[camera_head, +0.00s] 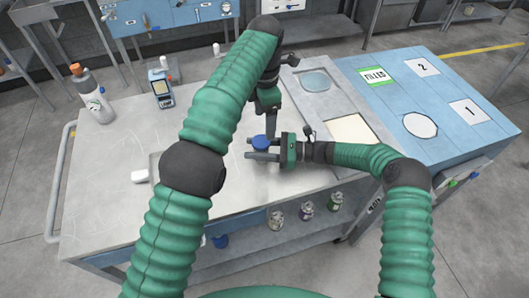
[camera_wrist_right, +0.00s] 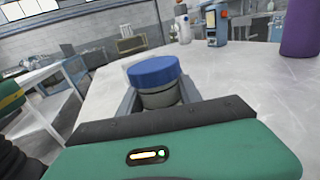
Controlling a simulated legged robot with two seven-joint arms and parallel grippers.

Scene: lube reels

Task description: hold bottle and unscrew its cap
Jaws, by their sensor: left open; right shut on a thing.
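A bottle with a blue cap (camera_head: 260,142) stands at the front middle of the grey table. In the right wrist view the blue cap (camera_wrist_right: 153,71) sits on a grey bottle neck (camera_wrist_right: 160,98); the body below is hidden. My right gripper (camera_head: 263,149) comes in from the right, low over the table, and is shut on the bottle below the cap. My left gripper (camera_head: 270,124) reaches down from above, open and empty, just behind and slightly right of the cap. Whether its fingers touch the cap cannot be told.
A bottle with an orange top (camera_head: 92,100) and a blue device (camera_head: 160,88) stand at the table's back left. A small white object (camera_head: 140,176) lies at left. A blue table (camera_head: 450,130) adjoins at right. A purple shape (camera_wrist_right: 299,28) at the wrist view's right edge is unclear.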

